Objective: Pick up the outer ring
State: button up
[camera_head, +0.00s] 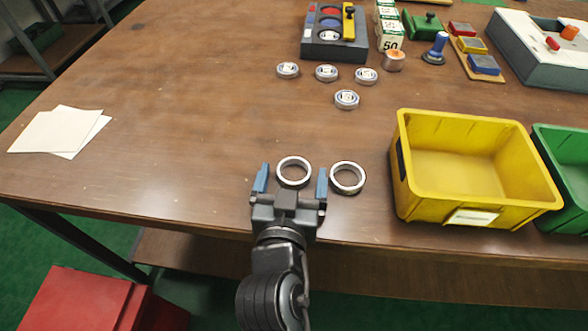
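Two plain silver rings lie near the front edge of the table. The left ring (293,160) shows between the two blue fingertips of my gripper (290,180). The fingers are spread wide, with a gap between each finger and this ring. The right ring (347,165) lies just outside the right finger. I cannot tell from this view how high my gripper is above the table. Neither ring is labelled, so I cannot tell which is the outer ring.
A yellow bin (402,205) and a green bin (560,165) stand at the right. Several small bearings (346,99) lie farther back, before a dark fixture (312,50). White papers (50,133) lie at the left. The table's left middle is clear.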

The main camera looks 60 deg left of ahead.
aim_at(292, 180)
jog(key=c, duration=1.2)
jog(key=shift+o, duration=0.2)
jog(key=shift+r, duration=0.1)
jog(key=shift+r, duration=0.55)
notch_tip(292, 180, up, 3)
jog(key=shift+f+p, duration=0.15)
jog(key=shift+p, duration=0.2)
jog(key=s+d+r, duration=0.4)
jog(key=s+r, duration=0.3)
jog(key=s, duration=0.4)
jog(key=shift+d, duration=0.25)
